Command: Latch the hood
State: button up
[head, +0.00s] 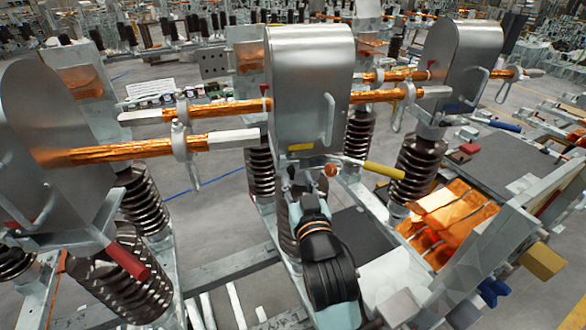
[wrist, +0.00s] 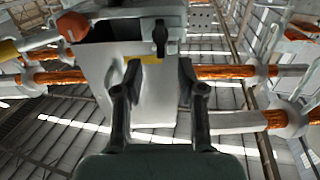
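The grey metal hood (head: 310,75) with a rounded top stands upright in the middle of the head view, with a bent bar handle (head: 328,118) on its face. A yellow strip (head: 300,147) marks its lower edge. In the wrist view the hood's pale plate (wrist: 155,100) fills the middle. A small dark latch-like part (wrist: 160,38) shows beyond the fingertips. My gripper (head: 305,178) is just below the hood's lower edge. In the wrist view my gripper (wrist: 160,70) has its fingers apart with nothing seen held between them. Contact with the latch-like part cannot be told.
A red-orange knob (head: 331,170) and a yellow-handled lever (head: 383,169) sit right of my gripper. Copper bars (head: 225,108) run to both sides of the hood. Similar hoods (head: 460,65) stand on ribbed brown insulators (head: 418,170). An orange block (head: 445,220) lies at the lower right.

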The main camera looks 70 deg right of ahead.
aim_at(292, 169)
jog(key=x, duration=0.4)
jog(key=shift+w+d+p, duration=0.25)
jog(key=shift+d+p, duration=0.05)
jog(key=shift+c, duration=0.2)
grip_shut()
